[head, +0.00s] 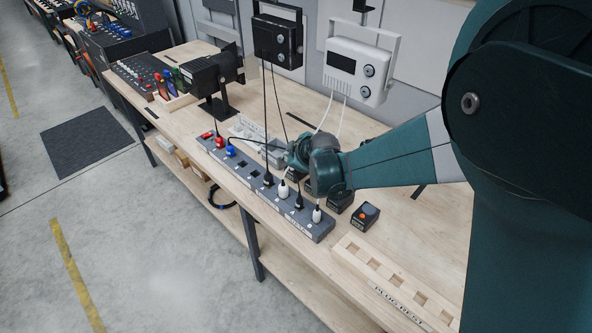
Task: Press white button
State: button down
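No white button can be made out in the head view. A small black button box (365,216) with an orange button (370,210) stands on the workbench, right of the power strip. A second dark box (340,203) is beside it, partly hidden under my arm, and its top is not clear. Another dark box (295,175) shows partly behind my wrist. My arm reaches in from the right, and my gripper (299,153) is over the bench behind the power strip. My wrist hides most of it, so its fingers and anything it touches cannot be told.
A long grey power strip (247,178) with several plugs and cords runs along the workbench (300,105) front edge. White (357,68) and black (277,35) floodlight-like units hang behind, cords dangling. A black lamp (210,75) stands left. A slotted wooden rack (395,282) lies front right.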

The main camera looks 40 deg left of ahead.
jog(key=shift+r+p, duration=0.95)
jog(key=shift+r, duration=1.6)
